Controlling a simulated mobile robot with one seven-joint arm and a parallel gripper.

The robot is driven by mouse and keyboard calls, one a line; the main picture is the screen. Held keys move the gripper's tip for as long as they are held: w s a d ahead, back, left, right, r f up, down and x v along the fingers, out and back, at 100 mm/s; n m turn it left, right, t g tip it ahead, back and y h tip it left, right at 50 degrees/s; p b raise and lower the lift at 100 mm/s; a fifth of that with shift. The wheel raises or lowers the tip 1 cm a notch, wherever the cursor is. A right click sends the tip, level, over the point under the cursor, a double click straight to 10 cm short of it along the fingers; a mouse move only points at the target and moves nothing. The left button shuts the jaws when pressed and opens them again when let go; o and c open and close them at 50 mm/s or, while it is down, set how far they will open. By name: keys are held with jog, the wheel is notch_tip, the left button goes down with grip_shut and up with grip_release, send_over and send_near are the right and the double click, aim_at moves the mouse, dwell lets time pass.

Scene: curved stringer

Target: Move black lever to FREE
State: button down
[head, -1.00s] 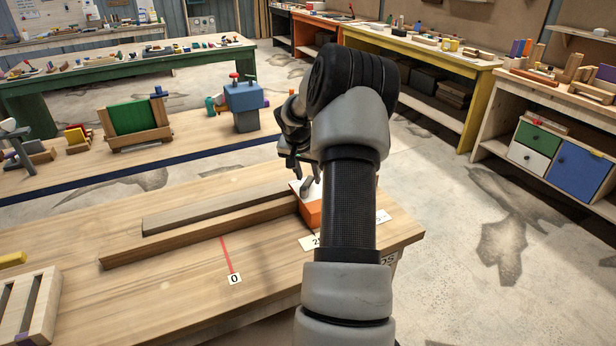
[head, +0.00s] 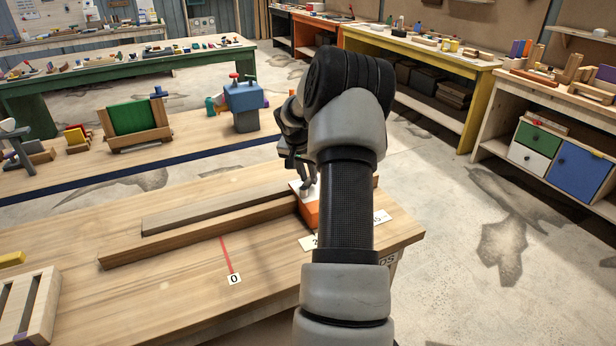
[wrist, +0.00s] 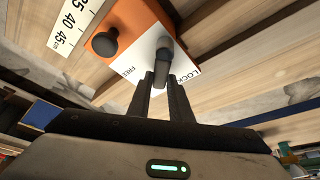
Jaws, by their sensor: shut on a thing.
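The black lever (wrist: 164,56) sits on a white plate (wrist: 140,66) on top of an orange block (wrist: 142,18). The plate reads FREE on the left and LOCK on the right in the wrist view. The lever points down the picture, between the two words. My gripper (wrist: 163,78) is shut on the lever's end, with one finger on each side. A round black knob (wrist: 105,44) stands on the block left of the lever. In the head view my arm partly hides the orange block (head: 309,213), and my gripper (head: 303,182) is at the plate.
A ruler strip (wrist: 70,24) lies by the block. Two long wooden bars (head: 215,233) run left from the block on the bench. A red line with a 0 tag (head: 234,279) and a slatted wooden piece (head: 30,305) are further left. The bench's front middle is clear.

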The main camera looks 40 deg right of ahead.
jog(key=m+b, duration=0.1)
jog(key=m+g+b, duration=0.1)
jog(key=m+b, duration=0.1)
jog(key=shift+s+f+h, duration=0.1)
jog(key=shift+s+h, duration=0.2)
jog(key=shift+s, duration=0.1)
jog(key=shift+s+m+g, duration=0.3)
jog(key=shift+m+g, duration=0.05)
jog(key=shift+m, duration=0.5)
jog(key=shift+s+m+g, duration=0.25)
jog(key=shift+m+g, duration=0.15)
jog(key=shift+m, duration=0.5)
jog(key=shift+s+m+g, duration=0.3)
jog(key=shift+m+g, duration=0.05)
jog(key=shift+m, duration=0.5)
jog(key=c, duration=1.6)
grip_release()
jog(key=v, duration=0.6)
jog(key=p+v, duration=0.1)
jog(key=v, duration=0.4)
jog(key=p+v, duration=0.1)
jog(key=v, duration=0.5)
jog(key=shift+d+r, duration=0.15)
jog(key=shift+r, duration=0.3)
